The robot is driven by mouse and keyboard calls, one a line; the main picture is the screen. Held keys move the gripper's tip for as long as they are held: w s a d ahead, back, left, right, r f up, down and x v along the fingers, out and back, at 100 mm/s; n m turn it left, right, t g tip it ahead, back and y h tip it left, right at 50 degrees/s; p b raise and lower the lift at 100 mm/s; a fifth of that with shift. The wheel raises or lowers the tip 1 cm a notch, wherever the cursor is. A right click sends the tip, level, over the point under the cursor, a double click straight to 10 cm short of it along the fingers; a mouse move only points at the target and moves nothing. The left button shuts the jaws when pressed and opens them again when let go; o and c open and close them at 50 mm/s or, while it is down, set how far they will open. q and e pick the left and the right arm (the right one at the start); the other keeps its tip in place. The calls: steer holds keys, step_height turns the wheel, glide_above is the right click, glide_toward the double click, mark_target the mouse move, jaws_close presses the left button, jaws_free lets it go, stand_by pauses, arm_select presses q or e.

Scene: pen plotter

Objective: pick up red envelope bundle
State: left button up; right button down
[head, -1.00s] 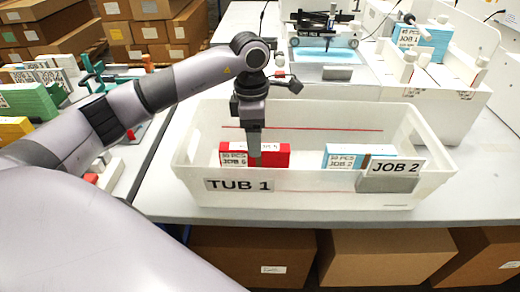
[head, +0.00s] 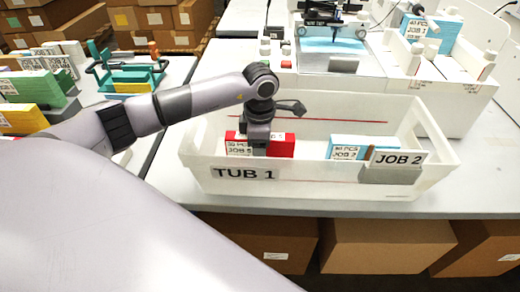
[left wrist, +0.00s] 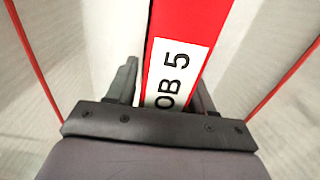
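The red envelope bundle (head: 281,145), with a white JOB 5 label, stands in the left part of the white tub marked TUB 1 (head: 300,184). In the head view my left gripper (head: 259,146) comes straight down over the bundle, with its fingertips hidden. In the left wrist view the left gripper (left wrist: 165,88) has one finger on each side of the red bundle (left wrist: 190,30). A narrow gap shows between the left finger and the bundle; contact on the right side is unclear. My right gripper is out of view.
A blue bundle (head: 345,148) stands in the tub's right part, behind a JOB 2 card (head: 398,160). The plotter (head: 335,45) is behind the tub. Green (head: 40,90) and yellow (head: 22,119) bundles stand on the left table. The tub's middle is free.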

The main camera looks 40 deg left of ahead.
arm_select(q)
steer(key=c, duration=0.8)
steer(key=shift+r, duration=0.1)
